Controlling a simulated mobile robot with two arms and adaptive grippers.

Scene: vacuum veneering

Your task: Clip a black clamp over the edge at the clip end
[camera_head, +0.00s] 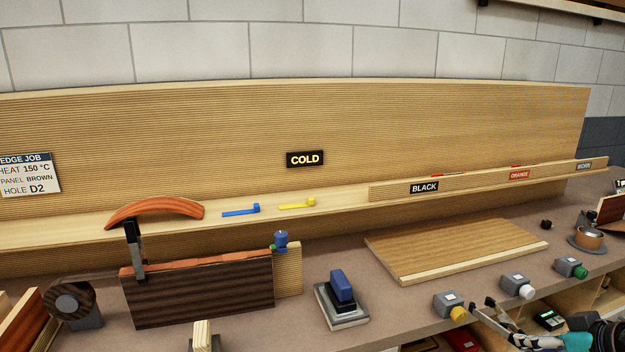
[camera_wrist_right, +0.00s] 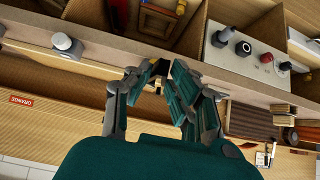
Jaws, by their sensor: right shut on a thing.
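A dark brown panel (camera_head: 200,295) stands upright on the counter, with an orange-brown strip (camera_head: 195,263) along its top edge. A black clamp (camera_head: 133,236) sits over that edge near the panel's left end. A blue-topped piece (camera_head: 281,239) is at the panel's right end. My right gripper (camera_head: 481,306) is low at the right, away from the panel. In the right wrist view the gripper (camera_wrist_right: 154,78) is shut on a small black thing (camera_wrist_right: 160,67), mostly hidden by the fingers; I cannot tell its full shape. My left gripper is not in view.
A curved orange piece (camera_head: 155,211) lies on the ledge behind the panel. A blue-handled block (camera_head: 341,292), yellow (camera_head: 452,308), white (camera_head: 517,287) and green (camera_head: 571,268) buttons, and a wooden board (camera_head: 455,250) occupy the counter. Bare counter shows between the blue-handled block and the board.

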